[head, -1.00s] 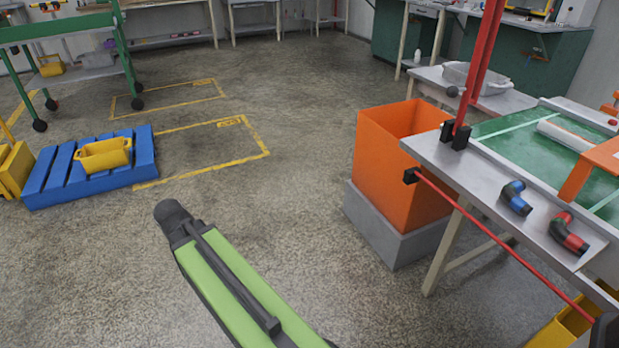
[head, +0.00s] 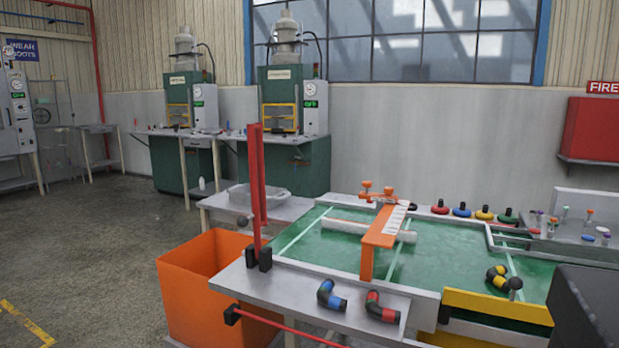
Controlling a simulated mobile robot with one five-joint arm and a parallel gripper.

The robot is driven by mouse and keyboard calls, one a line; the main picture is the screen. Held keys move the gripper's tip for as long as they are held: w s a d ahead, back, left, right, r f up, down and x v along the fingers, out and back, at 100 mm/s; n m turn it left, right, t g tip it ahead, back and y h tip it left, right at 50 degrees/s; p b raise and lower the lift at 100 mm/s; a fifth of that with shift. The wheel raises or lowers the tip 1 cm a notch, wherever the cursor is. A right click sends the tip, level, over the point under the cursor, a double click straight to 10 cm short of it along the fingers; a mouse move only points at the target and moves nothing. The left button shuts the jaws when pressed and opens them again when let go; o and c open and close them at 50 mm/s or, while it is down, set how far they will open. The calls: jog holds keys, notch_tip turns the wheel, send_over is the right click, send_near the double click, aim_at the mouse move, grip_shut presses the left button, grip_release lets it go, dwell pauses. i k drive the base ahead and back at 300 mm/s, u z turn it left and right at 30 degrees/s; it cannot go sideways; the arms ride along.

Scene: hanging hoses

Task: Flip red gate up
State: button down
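A red gate (head: 257,190), seen nearly edge-on as tall narrow bars, stands upright at the near left corner of the workbench (head: 262,288). Its foot sits in black brackets on the bench top. A thin red rod (head: 300,331) with a black end runs low along the bench's near side, and its right part is out of the picture. My gripper is not in view, so nothing shows of it near the gate.
An orange bin (head: 190,295) stands left of the bench. A blue-black elbow hose (head: 331,296) and a red-black one (head: 381,308) lie on the near ledge. An orange bridge (head: 380,240) stands over the green mat (head: 330,250). Floor at left is open.

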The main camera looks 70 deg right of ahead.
aim_at(259, 219)
jog(key=z, duration=0.25)
jog(key=k, duration=1.35)
jog(key=z, duration=0.25)
jog(key=i, duration=1)
